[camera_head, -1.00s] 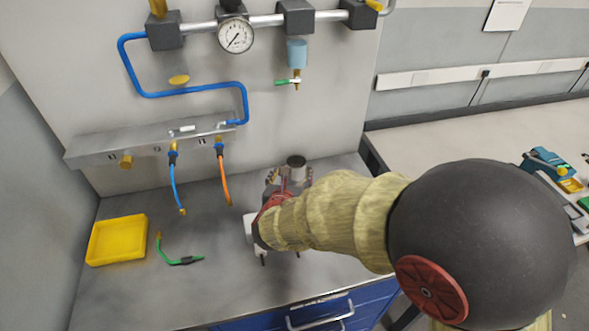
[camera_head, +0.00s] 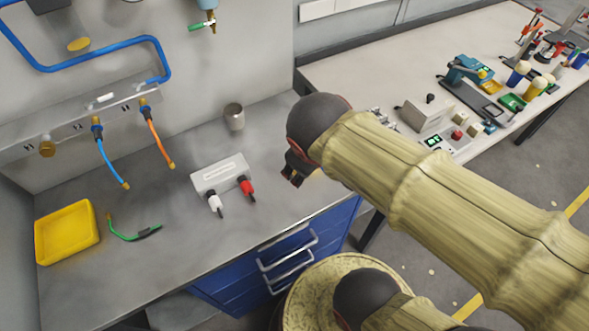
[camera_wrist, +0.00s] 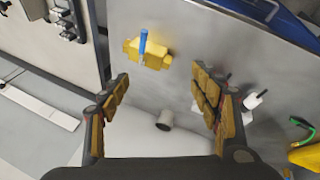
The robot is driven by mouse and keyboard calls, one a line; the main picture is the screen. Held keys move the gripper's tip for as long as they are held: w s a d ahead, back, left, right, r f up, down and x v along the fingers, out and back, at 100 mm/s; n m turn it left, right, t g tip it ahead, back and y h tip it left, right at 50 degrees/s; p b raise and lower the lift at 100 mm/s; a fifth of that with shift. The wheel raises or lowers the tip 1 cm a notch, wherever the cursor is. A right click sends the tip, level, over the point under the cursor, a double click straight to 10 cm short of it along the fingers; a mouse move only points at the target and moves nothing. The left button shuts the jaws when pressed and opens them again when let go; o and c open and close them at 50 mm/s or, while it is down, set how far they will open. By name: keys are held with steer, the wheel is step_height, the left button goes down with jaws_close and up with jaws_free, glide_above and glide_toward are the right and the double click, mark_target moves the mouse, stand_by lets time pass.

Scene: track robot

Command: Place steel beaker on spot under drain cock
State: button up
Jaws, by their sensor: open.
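The steel beaker (camera_head: 234,117) stands upright on the grey bench near the back panel. The drain cock (camera_head: 203,25), with a green handle, is on the panel above it and a little left in the head view. I see no marked spot; I cannot tell whether it is under the beaker. My gripper (camera_head: 293,178) is at the right end of the bench, apart from the beaker, to its front right. In the wrist view its fingers (camera_wrist: 165,105) are open and empty, with the beaker (camera_wrist: 165,121) seen beyond, between them.
A white box (camera_head: 219,174) with white and red connectors lies in front of the beaker. A yellow tray (camera_head: 67,232) and a green hose (camera_head: 135,233) are at left. Blue and orange hoses (camera_head: 160,138) hang from the manifold. A cluttered side table (camera_head: 380,65) stands right.

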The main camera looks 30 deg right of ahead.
steer(key=a+m+y, duration=0.1)
steer(key=s+a+r+m, duration=0.1)
steer(key=a, duration=0.1)
steer(key=s+a+r+m+t+y, duration=0.1)
steer(key=a, duration=0.1)
steer(key=shift+s+r+m+y, duration=0.15)
steer(key=shift+m+y, duration=0.15)
